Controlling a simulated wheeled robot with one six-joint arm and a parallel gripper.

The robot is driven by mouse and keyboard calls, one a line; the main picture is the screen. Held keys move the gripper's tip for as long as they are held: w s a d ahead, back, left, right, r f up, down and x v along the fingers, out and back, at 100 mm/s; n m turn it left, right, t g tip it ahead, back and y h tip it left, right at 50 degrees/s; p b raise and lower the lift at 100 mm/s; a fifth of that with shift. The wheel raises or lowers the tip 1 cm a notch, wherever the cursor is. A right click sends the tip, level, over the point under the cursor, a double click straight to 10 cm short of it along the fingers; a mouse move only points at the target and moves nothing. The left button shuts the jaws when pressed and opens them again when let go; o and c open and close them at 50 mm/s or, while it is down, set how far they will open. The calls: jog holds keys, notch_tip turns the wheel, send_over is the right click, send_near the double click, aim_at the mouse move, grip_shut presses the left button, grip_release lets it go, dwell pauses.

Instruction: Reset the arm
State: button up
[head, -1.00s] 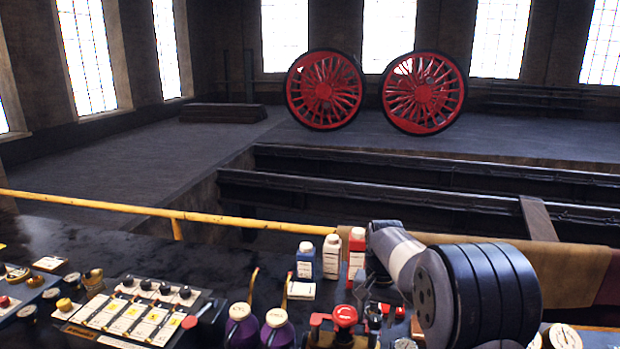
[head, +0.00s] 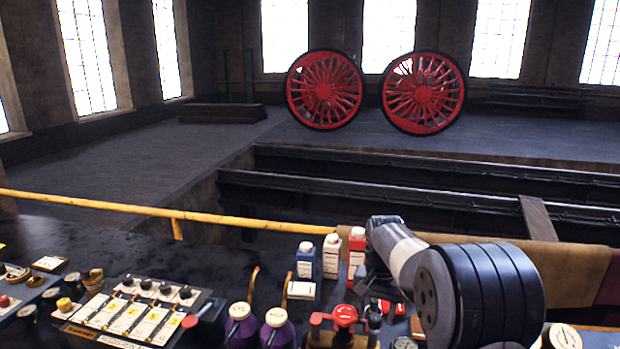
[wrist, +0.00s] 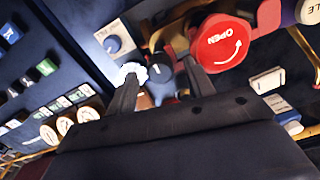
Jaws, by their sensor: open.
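My gripper (wrist: 160,84) shows in the wrist view with its two dark fingers apart. A dark blue knob (wrist: 160,72) shows in the gap between them, and I see no object held. I cannot tell whether a finger touches the knob. A red round cap (wrist: 222,42) marked OPEN with an arrow is just right of the right fingertip. A pale round piece (wrist: 131,73) is by the left fingertip. In the head view my arm reaches down over the right part of the bench, and its bulk hides my gripper there.
The bench holds a switch panel (head: 125,315), purple bottles (head: 277,328), a red valve (head: 344,318) and white-capped bottles (head: 331,256). A yellow rail (head: 130,207) runs behind. Beyond are a pit and two red wheels (head: 424,92). The air above the bench's left is free.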

jog(key=shift+f, duration=0.75)
jog(key=n+b, duration=0.1)
jog(key=n, duration=0.6)
jog(key=shift+n+b, duration=0.4)
jog(key=n+b, duration=0.1)
jog(key=n, duration=0.3)
jog(key=shift+n+b, duration=0.3)
jog(key=shift+b, duration=0.05)
jog(key=n+b, duration=0.2)
jog(key=n, duration=0.3)
jog(key=shift+b, duration=0.35)
jog(key=shift+n, duration=0.4)
jog(key=shift+r, duration=1.3)
jog(key=shift+s+r, duration=0.1)
